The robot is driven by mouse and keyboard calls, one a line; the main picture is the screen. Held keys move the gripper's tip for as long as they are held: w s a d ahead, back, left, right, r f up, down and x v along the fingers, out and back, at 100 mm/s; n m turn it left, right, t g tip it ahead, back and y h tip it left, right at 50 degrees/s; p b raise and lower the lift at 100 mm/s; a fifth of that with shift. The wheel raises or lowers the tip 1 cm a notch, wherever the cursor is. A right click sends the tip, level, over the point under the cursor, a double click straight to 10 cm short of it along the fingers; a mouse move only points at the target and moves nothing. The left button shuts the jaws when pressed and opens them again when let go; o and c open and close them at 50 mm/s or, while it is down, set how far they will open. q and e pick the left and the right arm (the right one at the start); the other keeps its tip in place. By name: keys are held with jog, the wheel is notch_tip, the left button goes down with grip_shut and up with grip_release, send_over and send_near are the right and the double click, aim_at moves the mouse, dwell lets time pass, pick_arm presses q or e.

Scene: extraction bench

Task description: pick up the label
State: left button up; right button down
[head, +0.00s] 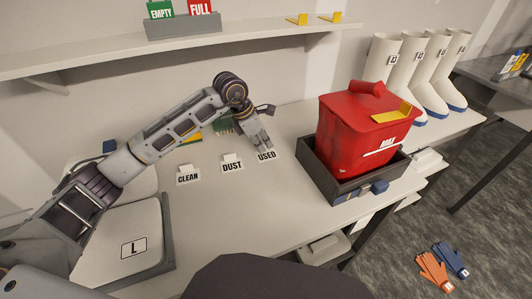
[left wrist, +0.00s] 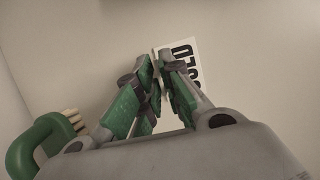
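Three white standing labels are on the bench: CLEAN (head: 188,177), DUST (head: 232,164) and USED (head: 267,156). My left gripper (head: 265,146) is down at the top of the USED label. In the left wrist view the fingers of my left gripper (left wrist: 155,58) are close together at the edge of the USED label (left wrist: 189,48), and the right finger covers part of it. I cannot tell whether they pinch it or only stand around it. My right gripper is not in view.
A red lidded bin (head: 350,140) stands in a dark tray (head: 318,182) to the right. A green-handled brush (left wrist: 35,145) lies close to the left gripper. A plate marked L (head: 112,225) is at the front left. A shelf (head: 120,57) hangs above.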

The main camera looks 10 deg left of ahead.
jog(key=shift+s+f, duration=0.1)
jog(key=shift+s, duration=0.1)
pick_arm(q)
grip_shut()
jog(key=shift+r, duration=0.1)
